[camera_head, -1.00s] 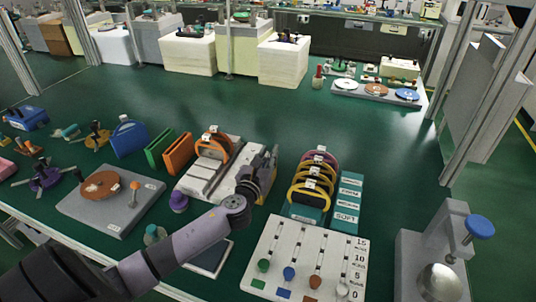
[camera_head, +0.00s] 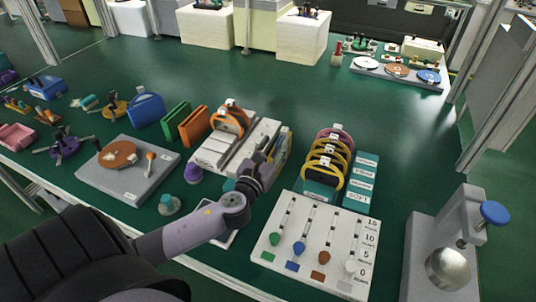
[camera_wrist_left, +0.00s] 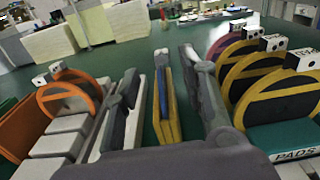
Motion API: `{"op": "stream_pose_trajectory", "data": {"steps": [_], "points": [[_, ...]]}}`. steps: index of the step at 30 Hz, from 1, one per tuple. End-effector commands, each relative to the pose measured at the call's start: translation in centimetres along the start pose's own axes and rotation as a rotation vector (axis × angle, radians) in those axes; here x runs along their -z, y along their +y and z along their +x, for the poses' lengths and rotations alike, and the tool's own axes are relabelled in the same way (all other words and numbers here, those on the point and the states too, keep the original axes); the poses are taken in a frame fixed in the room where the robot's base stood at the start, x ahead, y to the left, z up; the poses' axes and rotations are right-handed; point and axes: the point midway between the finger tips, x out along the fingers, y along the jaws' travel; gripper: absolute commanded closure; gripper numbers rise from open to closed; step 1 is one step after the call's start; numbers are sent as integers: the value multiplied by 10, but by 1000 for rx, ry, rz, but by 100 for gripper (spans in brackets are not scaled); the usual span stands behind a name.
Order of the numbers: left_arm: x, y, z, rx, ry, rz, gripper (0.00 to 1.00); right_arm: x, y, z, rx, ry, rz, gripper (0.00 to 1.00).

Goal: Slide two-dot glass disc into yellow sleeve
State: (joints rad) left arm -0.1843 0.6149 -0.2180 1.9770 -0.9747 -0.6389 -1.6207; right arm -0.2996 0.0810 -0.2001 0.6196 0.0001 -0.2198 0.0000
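My left gripper (camera_head: 262,166) is low beside the pale slotted rack (camera_head: 212,161). In the left wrist view its fingers (camera_wrist_left: 165,100) are apart, with the upright yellow sleeve (camera_wrist_left: 168,128) between them and gaps on both sides. The sleeve has a blue-grey inner face; in the head view the gripper mostly hides it. Orange-rimmed round pieces (camera_head: 229,119) stand in the rack, with white dotted tags on top. Yellow-rimmed round pieces (camera_wrist_left: 262,75) with similar tags stand in the teal PADS holder (camera_wrist_left: 285,138). I cannot tell which piece is the two-dot glass disc. My right gripper is out of view.
Green (camera_head: 175,116) and orange (camera_head: 195,126) sleeves stand left of the rack. A white slider board (camera_head: 310,240) lies in front of the holder, and a grey press (camera_head: 447,250) stands at right. A grey plate (camera_head: 128,175) with a brown disc is at left.

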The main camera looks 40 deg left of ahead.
Motion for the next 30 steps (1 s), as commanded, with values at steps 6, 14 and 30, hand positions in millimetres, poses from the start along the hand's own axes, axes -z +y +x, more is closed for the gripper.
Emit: {"op": "stream_pose_trajectory", "data": {"steps": [6, 14, 30], "points": [[1, 0, -36, 0, 2, 0, 61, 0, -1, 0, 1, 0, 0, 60], [-1, 0, -46, 0, -1, 0, 61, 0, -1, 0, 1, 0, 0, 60], [-6, 0, -46, 0, -1, 0, 61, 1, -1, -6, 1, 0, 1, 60]]}}
